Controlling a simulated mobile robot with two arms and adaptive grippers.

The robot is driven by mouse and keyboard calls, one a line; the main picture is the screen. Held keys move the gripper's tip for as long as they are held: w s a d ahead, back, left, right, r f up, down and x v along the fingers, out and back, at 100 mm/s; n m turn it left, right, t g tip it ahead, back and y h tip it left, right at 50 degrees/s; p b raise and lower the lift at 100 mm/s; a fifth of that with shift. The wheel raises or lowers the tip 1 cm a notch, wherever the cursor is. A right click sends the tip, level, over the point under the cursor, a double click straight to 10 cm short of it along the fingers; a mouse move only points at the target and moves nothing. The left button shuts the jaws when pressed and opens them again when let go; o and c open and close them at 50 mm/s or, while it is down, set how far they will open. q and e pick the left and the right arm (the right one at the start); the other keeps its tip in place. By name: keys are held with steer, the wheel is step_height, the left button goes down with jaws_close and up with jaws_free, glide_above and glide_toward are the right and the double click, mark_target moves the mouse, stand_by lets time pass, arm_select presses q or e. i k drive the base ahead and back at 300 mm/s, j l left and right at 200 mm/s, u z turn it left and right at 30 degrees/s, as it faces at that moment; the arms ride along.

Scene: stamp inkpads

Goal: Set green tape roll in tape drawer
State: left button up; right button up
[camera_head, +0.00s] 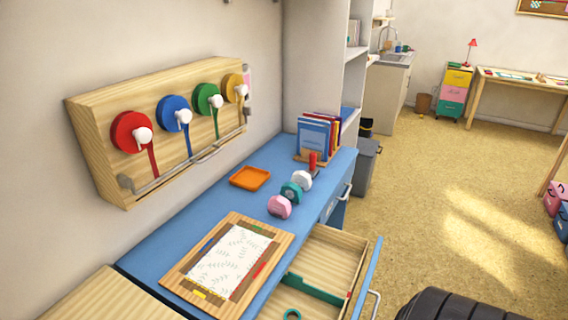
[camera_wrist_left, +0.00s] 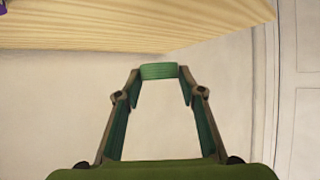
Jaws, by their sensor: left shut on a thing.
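My left gripper (camera_wrist_left: 159,80) shows in the left wrist view, its fingers shut on a green tape roll (camera_wrist_left: 158,71), seen edge-on between the fingertips. In the head view a wooden drawer (camera_head: 335,250) with a blue front stands open under the blue desk. Neither my left gripper nor the held roll shows in the head view. My right gripper is in neither view.
A wooden rack (camera_head: 95,125) on the wall bears red, blue, green and yellow rolls. On the blue desk (camera_head: 215,207) are a framed board (camera_head: 185,285), an orange tray (camera_head: 262,179), several stamps and a book stand. In the left wrist view, pale wood (camera_wrist_left: 130,30) spans the top.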

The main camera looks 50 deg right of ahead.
mark_target(318, 269)
steer(key=l+u, duration=0.15)
steer(key=l, duration=0.25)
steer(key=k+l+u, duration=0.15)
steer(key=l, duration=0.25)
steer(key=l+u, duration=0.15)
steer(key=l, duration=0.25)
steer(key=k+l+u, duration=0.15)
steer(key=l, duration=0.25)
steer(key=l+u, duration=0.15)
steer(key=l, duration=0.25)
steer(key=k+l+u, duration=0.15)
steer(key=l, duration=0.2)
steer(key=k+l+u, duration=0.15)
steer(key=l, duration=0.2)
steer(key=k, duration=0.05)
